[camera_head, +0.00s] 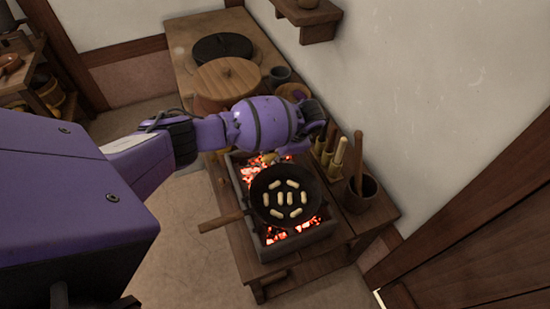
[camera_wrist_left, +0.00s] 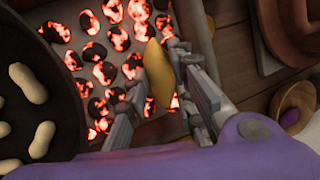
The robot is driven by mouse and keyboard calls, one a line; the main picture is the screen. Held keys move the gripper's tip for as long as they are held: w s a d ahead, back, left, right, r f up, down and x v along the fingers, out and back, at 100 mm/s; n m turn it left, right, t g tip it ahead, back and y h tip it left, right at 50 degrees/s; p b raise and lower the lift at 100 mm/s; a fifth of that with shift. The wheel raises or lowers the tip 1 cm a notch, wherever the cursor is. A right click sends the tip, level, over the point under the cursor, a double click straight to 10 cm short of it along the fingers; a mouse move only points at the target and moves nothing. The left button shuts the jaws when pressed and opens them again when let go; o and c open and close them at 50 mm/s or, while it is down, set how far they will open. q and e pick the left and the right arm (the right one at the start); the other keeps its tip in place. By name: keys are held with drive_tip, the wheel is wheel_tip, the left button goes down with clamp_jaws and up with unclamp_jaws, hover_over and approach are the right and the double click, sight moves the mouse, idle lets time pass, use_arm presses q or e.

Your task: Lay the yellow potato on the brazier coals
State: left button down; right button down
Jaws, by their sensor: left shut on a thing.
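My left gripper (camera_head: 272,156) is over the far end of the brazier (camera_head: 246,240). In the left wrist view the gripper (camera_wrist_left: 162,78) is shut on the yellow potato (camera_wrist_left: 158,73), which sits between its fingers above the glowing coals (camera_wrist_left: 104,72). In the head view only a small yellow bit of the potato (camera_head: 267,157) shows beneath the wrist. Whether the potato touches the coals I cannot tell. Red coals (camera_head: 304,226) also show at the near end of the brazier. My right gripper is not in view.
A dark pan (camera_head: 264,218) with several pale pods covers the brazier's middle, its handle (camera_head: 221,222) sticking out left. A utensil holder (camera_head: 322,156) and a cup of utensils (camera_head: 359,195) stand on the right. A bowl (camera_wrist_left: 290,101), round wooden lid (camera_head: 227,76) and dark cup (camera_head: 280,74) lie beyond.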

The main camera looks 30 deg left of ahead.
use_arm(q)
drive_tip(key=shift+a+f, duration=0.1)
drive_tip(key=shift+f, duration=0.85)
drive_tip(key=shift+f, duration=0.1)
drive_tip(key=shift+f, duration=0.15)
drive_tip(key=c, duration=1.5)
unclamp_jaws()
drive_tip(key=shift+o, duration=0.2)
drive_tip(key=p+v, duration=0.1)
drive_tip(key=v, duration=1.1)
drive_tip(key=shift+r, duration=0.25)
